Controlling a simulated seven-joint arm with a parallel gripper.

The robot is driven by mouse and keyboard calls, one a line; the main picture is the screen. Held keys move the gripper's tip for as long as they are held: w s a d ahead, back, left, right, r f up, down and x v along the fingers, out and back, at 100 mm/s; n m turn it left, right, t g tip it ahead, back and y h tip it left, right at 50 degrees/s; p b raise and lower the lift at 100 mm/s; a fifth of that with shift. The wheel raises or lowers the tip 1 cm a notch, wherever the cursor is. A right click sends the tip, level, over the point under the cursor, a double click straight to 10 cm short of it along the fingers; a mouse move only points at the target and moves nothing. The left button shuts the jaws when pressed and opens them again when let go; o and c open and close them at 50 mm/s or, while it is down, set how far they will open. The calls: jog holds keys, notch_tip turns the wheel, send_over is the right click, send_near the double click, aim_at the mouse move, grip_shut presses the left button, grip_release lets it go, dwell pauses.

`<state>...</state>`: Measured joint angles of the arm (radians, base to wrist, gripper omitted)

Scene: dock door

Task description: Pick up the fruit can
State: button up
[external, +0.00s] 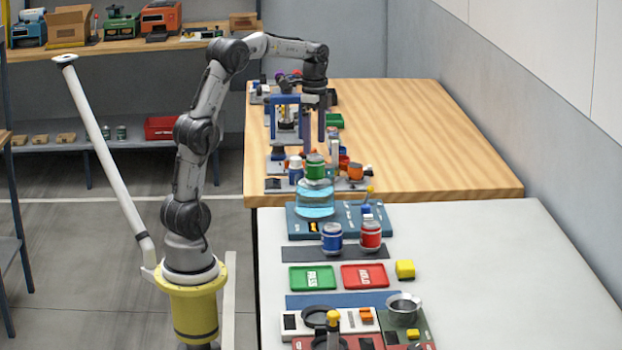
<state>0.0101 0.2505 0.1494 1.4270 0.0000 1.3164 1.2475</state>
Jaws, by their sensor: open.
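A blue upright frame (290,99) and cluttered small items stand near my gripper. Green (312,278) and red (364,276) trays and a yellow block (405,270) lie in front of the cans. The right sides of the wooden table (430,140) and white table (500,270) are clear.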

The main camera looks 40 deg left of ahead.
aim_at(315, 156)
jog(key=shift+d+f, duration=0.1)
jog(key=shift+f, duration=3.6)
grip_shut()
